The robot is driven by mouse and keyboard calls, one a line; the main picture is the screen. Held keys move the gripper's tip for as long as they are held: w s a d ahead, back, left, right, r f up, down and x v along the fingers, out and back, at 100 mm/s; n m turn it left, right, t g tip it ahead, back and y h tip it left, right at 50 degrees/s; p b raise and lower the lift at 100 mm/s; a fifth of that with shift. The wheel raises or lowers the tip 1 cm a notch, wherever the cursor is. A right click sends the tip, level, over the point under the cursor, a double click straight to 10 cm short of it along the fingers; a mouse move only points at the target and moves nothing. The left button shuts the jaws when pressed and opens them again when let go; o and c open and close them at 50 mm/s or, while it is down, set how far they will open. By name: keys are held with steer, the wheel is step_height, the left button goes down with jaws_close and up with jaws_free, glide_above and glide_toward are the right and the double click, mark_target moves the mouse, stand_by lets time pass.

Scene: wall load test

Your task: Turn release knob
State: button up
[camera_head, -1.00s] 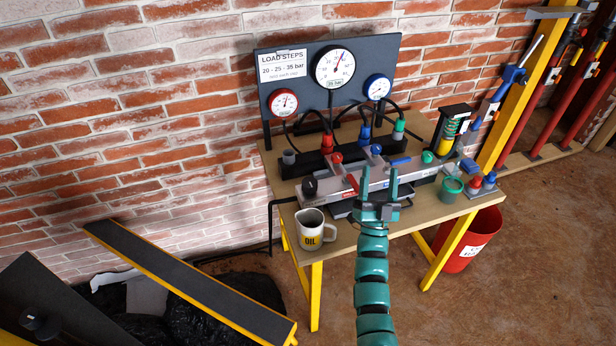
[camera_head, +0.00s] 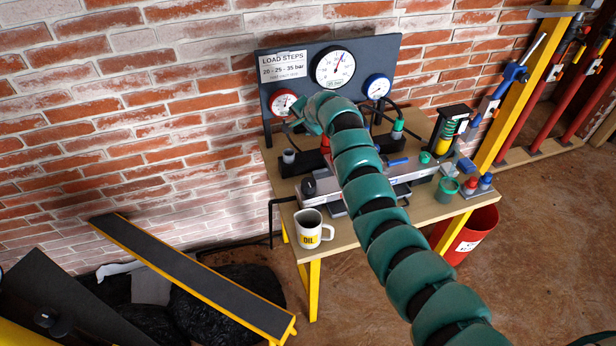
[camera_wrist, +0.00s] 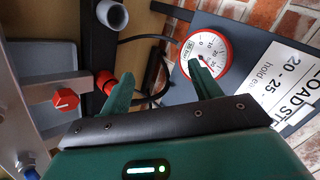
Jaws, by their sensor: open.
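In the wrist view my gripper (camera_wrist: 160,88) is open and empty, its two green fingers apart. A red knob (camera_wrist: 66,100) with a white mark sits on a grey metal bar left of the fingers, apart from them. A red coupling (camera_wrist: 105,82) shows just beyond the left fingertip. The red-rimmed gauge (camera_wrist: 207,50) is behind the right fingertip; I cannot tell whether they touch. In the head view a dark round knob (camera_head: 308,187) is at the left end of the grey pump block. I cannot tell which knob is the release knob. My arm hides the block's middle.
The gauge board (camera_head: 267,98) stands at the back of the wooden bench (camera_head: 318,252). A white OIL mug (camera_head: 308,232) is at the front left edge, and a green pot (camera_head: 447,189) at the right. Hoses (camera_wrist: 150,98) run near the fingers.

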steer(key=s+r+g+h+p, duration=0.1)
steer(key=s+r+g, duration=0.1)
steer(key=s+g, duration=0.15)
steer(key=s+r+g+h, duration=0.1)
steer(key=s+r+g, duration=0.1)
steer(key=s, duration=0.3)
step_height(320, 180, up, 3)
steer(key=m+g+h, duration=0.1)
steer(key=g+h, duration=0.1)
steer(key=g, duration=0.1)
glide_above(308, 183)
step_height(308, 183, down, 17)
steer(key=p, duration=0.4)
steer(key=shift+p, duration=0.4)
steer(key=shift+c, duration=0.4)
steer(key=c, duration=0.9)
